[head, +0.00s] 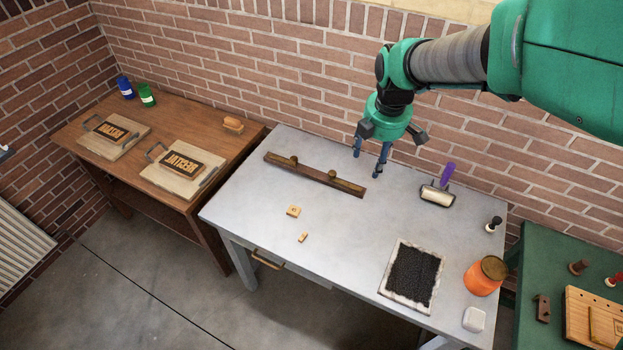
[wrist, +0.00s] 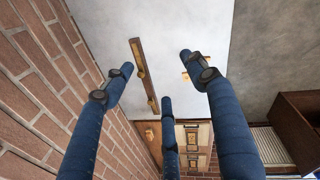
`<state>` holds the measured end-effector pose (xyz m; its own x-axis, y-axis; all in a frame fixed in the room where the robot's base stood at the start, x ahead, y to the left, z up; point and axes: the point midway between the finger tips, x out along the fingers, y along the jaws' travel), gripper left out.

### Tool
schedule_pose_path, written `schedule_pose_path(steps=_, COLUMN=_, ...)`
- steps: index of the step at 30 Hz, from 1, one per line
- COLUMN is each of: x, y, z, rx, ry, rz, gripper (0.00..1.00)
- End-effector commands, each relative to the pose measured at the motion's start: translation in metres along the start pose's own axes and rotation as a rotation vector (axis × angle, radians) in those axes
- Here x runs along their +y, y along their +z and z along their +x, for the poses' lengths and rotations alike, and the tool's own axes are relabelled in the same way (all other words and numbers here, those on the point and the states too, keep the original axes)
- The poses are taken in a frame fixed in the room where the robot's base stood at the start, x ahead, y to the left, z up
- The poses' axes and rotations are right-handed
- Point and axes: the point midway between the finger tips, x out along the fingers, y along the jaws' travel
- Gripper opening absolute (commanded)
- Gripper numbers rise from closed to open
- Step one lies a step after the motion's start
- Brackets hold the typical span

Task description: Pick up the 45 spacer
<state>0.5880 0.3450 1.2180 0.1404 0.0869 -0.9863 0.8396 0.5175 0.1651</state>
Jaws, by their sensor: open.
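Two small light-wood pieces lie apart on the grey metal table (head: 340,240): a squarish block (head: 293,211) with a dark mark, and a smaller narrow bar (head: 302,237) in front of it. The marks are too small to read, so I cannot tell which is the 45 spacer. My gripper (head: 369,160) is open and empty, raised above the back of the table, behind and to the right of both pieces. In the wrist view my gripper (wrist: 158,75) has its blue fingers spread, and a small wood piece (wrist: 184,75) shows partly hidden by the right finger.
A long wooden bar with knobs (head: 315,175) lies left of my gripper. A brick wall (head: 290,70) rises behind. The table's front middle is clear.

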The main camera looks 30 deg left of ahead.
Motion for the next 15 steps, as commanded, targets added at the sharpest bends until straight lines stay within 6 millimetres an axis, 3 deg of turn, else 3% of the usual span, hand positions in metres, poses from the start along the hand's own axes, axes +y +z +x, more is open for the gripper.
schedule_pose_path(steps=6, x=0.031, y=-0.055, z=0.054, rx=0.016, ry=-0.048, rz=-0.29, gripper=0.57)
schedule_pose_path(steps=15, x=0.056, y=-0.136, z=0.135, rx=0.048, ry=-0.103, rz=-0.687, gripper=0.57)
